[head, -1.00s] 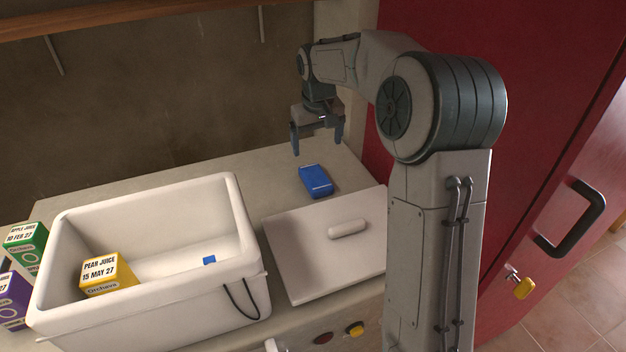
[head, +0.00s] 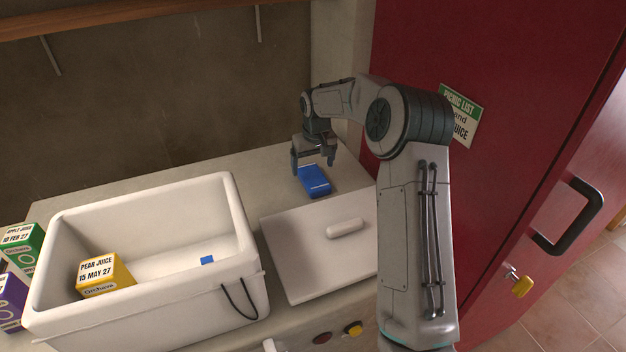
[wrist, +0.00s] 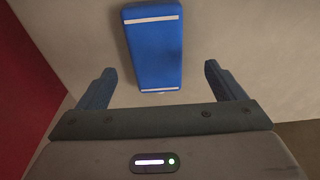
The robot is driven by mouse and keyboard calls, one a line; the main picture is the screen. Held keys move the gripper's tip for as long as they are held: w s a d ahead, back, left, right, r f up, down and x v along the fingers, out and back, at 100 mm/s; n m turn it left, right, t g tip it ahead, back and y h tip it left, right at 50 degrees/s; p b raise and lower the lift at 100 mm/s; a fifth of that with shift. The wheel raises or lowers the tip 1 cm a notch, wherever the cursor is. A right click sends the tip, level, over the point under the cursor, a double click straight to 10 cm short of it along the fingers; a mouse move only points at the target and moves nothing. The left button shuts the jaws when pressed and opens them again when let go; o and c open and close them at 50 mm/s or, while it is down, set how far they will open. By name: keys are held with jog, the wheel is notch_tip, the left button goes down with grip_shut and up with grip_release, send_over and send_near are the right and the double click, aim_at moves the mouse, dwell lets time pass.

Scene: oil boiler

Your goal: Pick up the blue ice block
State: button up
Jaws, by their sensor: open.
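The blue ice block (head: 315,182) is a flat blue slab with white stripes near its ends. It lies on the counter behind the white lid. In the wrist view the ice block (wrist: 153,47) lies ahead of the fingertips, in line with the gap between them. My gripper (head: 313,168) is open and empty, just above and behind the block in the head view. Its two blue fingers (wrist: 157,82) are spread wider than the block is across. The block does not appear to be between them.
A white cooler box (head: 245,240) stands left of the block, with a yellow pear juice carton (head: 103,275) and a small blue item (head: 207,260) inside. The white lid (head: 300,265) with a handle lies in front. A red cabinet (head: 500,60) rises at the right.

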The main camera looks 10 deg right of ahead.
aim_at(313, 176)
jog(key=f, duration=0.3)
jog(key=w+f+p, duration=0.1)
jog(key=f, duration=0.1)
jog(key=shift+d, duration=0.1)
jog(key=c, duration=1.3)
jog(key=shift+o, duration=0.2)
